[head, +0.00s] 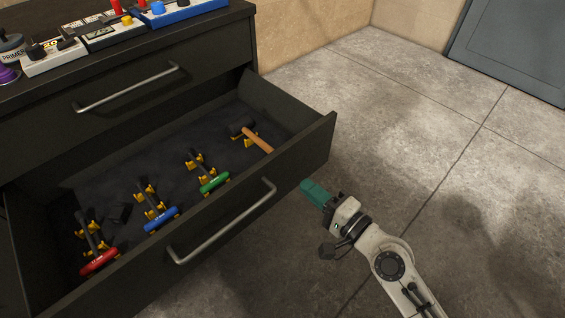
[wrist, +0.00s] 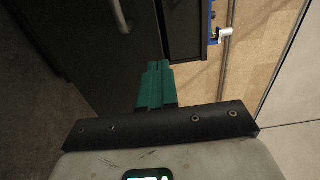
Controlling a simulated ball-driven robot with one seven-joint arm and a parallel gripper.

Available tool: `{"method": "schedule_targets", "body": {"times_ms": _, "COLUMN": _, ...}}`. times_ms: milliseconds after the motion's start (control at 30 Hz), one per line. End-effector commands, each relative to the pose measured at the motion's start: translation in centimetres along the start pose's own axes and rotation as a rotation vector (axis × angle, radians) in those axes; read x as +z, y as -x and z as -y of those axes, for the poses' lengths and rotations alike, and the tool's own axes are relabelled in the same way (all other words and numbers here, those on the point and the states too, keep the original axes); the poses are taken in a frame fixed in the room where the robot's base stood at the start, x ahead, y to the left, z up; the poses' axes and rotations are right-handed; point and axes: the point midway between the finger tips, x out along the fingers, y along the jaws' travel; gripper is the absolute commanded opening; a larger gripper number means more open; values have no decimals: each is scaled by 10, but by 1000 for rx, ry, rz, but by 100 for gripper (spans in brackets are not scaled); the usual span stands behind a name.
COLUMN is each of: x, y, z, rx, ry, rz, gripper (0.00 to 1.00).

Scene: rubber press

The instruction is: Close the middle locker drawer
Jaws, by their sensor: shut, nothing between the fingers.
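The middle locker drawer (head: 255,180) is pulled far out of the black cabinet in the head view. It has a grey bar handle (head: 222,225) on its front. Inside it lie several tools in yellow holders. My gripper (head: 308,188) has green fingers and is shut and empty. It is just right of the drawer front, near its right end. I cannot tell whether it touches the front. In the wrist view, the shut fingers (wrist: 157,68) point toward a dark panel, with part of a handle (wrist: 121,15) to the upper left.
The closed upper drawer (head: 150,95) has its own handle. On the cabinet top stand a purple-based can (head: 10,50) and several trays with coloured items. Grey tiled floor (head: 440,120) lies clear to the right. A grey panel (head: 515,45) stands at the upper right.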

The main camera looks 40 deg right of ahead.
Motion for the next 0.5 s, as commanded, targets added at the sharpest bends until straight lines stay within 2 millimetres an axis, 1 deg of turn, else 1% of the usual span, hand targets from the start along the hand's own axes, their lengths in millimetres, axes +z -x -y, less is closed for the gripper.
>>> {"method": "schedule_targets", "body": {"times_ms": 33, "x": 0, "y": -10, "z": 3, "rx": -2, "ry": -1, "rz": -1, "gripper": 0}}
{"method": "schedule_targets", "body": {"times_ms": 300, "x": 0, "y": -56, "z": 3, "rx": -2, "ry": 1, "rz": 0, "gripper": 0}}
{"method": "schedule_targets", "body": {"times_ms": 500, "x": 0, "y": -82, "z": 1, "rx": 0, "ry": 1, "rz": 2, "gripper": 0}}
